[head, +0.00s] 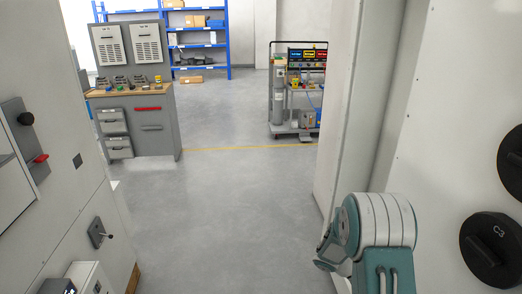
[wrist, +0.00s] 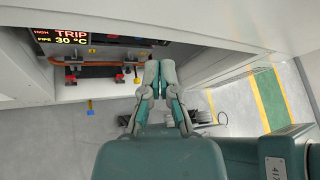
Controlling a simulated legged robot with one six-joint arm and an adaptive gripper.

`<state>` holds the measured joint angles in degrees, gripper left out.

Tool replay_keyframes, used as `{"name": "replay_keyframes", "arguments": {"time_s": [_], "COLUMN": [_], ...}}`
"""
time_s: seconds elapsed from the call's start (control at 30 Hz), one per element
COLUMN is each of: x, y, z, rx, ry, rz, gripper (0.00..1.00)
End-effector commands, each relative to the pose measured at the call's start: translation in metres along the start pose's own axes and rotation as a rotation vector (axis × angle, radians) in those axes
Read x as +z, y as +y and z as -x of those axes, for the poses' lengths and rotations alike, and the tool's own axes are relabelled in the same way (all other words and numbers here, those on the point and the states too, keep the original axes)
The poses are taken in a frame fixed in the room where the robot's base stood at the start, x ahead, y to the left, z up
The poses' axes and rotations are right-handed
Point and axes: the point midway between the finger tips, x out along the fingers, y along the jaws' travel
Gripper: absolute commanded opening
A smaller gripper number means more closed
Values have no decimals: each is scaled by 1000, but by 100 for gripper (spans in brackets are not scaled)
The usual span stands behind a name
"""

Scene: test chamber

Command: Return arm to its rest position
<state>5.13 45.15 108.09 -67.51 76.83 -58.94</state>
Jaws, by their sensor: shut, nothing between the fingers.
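My gripper (wrist: 159,70) shows in the middle of the wrist view. Its two teal and grey fingers are together at the tips, with nothing seen between them. In the head view, my arm's teal and white joint is at the lower right, beside a pale cabinet wall. My fingertips cannot be made out clearly there.
In the wrist view, a display (wrist: 72,36) reads TRIP and 30 °C above a copper pipe (wrist: 100,70). In the head view, cabinets flank a clear floor (head: 225,210). A grey workbench (head: 150,125), blue shelving (head: 228,45) and a cart (head: 297,128) stand beyond.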

Motion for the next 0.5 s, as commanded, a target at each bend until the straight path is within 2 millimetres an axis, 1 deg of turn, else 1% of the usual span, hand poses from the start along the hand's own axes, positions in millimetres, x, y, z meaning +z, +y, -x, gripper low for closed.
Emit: {"name": "replay_keyframes", "arguments": {"time_s": [0.03,0.2,0.3,0.5], "x": [10,27,34,43], "y": [-12,-49,-71,-115], "z": [10,38,54,85], "rx": [12,40,55,78], "ry": [36,177,263,446], "rz": [-70,-305,-441,-708], "gripper": [0,0,0,0]}}
